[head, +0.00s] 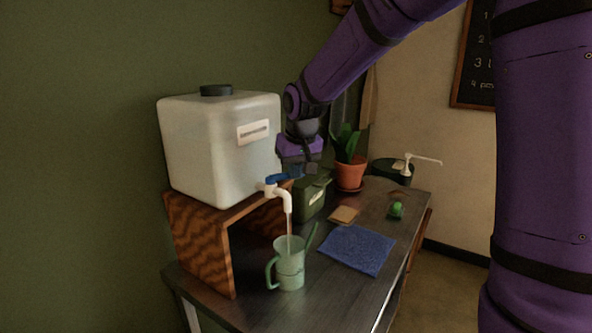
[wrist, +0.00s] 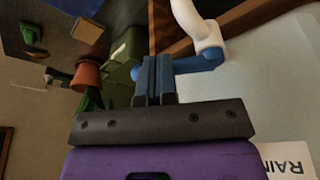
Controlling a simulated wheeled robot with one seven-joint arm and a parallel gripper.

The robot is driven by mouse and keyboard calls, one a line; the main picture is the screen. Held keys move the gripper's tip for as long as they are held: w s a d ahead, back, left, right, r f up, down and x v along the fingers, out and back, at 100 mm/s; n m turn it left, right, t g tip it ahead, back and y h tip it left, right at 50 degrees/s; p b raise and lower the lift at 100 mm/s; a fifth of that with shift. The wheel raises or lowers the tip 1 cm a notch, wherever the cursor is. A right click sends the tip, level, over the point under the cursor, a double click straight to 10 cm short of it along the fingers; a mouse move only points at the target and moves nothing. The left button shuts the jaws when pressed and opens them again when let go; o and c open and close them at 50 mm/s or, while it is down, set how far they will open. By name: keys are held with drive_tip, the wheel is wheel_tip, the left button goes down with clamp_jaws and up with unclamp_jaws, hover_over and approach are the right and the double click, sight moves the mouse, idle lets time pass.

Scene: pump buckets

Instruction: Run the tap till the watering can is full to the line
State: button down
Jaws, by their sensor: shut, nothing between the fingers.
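A pale green watering can (head: 290,276) stands upright on the dark table under the white tap (head: 287,198). A thin stream of water (head: 289,238) runs from the spout into the can's open top. The water level and fill line are too small to tell. The tap has a blue lever (head: 279,180), which also shows in the wrist view (wrist: 203,62). My gripper (head: 309,168) is shut and empty beside the lever; its fingers (wrist: 155,62) show close against it in the wrist view. I cannot tell whether they touch.
A white water tank (head: 215,150) sits on a wooden stand (head: 195,240). Behind are a green box (head: 311,198), a potted plant (head: 350,172) and a dark pump bucket (head: 385,168). A blue cloth (head: 357,249), a sponge (head: 343,215) and a small green object (head: 397,209) lie right of the can.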

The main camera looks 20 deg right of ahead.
drive_tip(key=shift+w+d+n+y, duration=0.1)
drive_tip(key=shift+w+n+y, duration=0.1)
drive_tip(key=shift+n, duration=0.5)
drive_tip(key=shift+w+d+n+y, duration=0.1)
drive_tip(key=shift+w+n+y, duration=0.1)
drive_tip(key=shift+n, duration=0.5)
drive_tip(key=shift+w, duration=0.4)
drive_tip(key=w+n, duration=0.1)
drive_tip(key=n, duration=0.1)
drive_tip(key=shift+w+n+y, duration=0.15)
drive_tip(key=shift+n+y, duration=0.15)
drive_tip(key=shift+w, duration=0.4)
drive_tip(key=shift+a, duration=0.1)
idle(0.5)
drive_tip(key=shift+s+a, duration=0.25)
drive_tip(key=shift+s, duration=0.5)
drive_tip(key=shift+s, duration=0.1)
